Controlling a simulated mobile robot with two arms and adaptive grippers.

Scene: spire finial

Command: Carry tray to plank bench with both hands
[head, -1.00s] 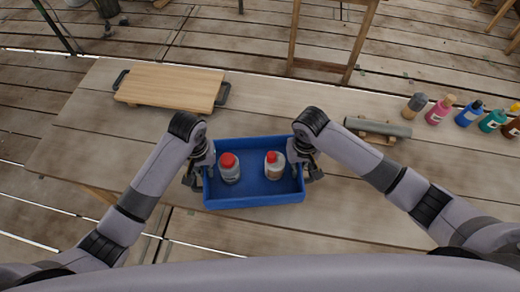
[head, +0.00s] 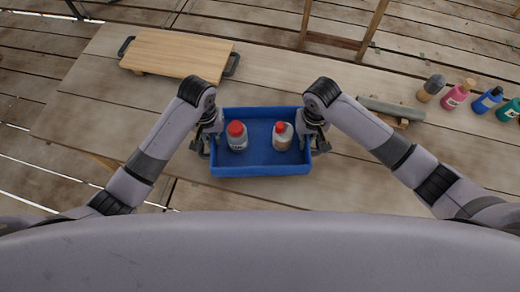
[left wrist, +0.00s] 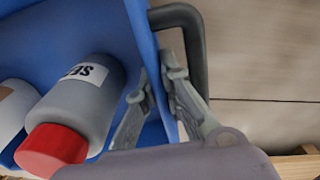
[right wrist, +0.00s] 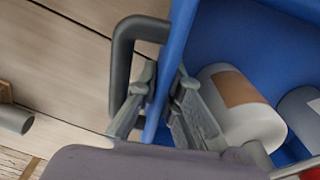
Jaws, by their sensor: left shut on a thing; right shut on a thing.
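A blue tray (head: 262,170) is held level between my two grippers, over the front part of a plank bench (head: 110,115); I cannot tell how high it is above the wood. A grey bottle with a red cap (head: 237,136) stands in its left half, and a pale bottle with a red cap (head: 282,136) in its right half. My left gripper (left wrist: 158,90) is shut on the tray's left end wall, its fingers on either side beside a dark handle. My right gripper (right wrist: 162,98) is shut on the right end wall, also beside a handle.
A wooden board with dark handles (head: 178,52) lies on the bench at back left. A grey cylinder on a wooden cradle (head: 392,108) lies to the right. Several coloured bottles (head: 457,94) stand at far right. Bare bench shows between these.

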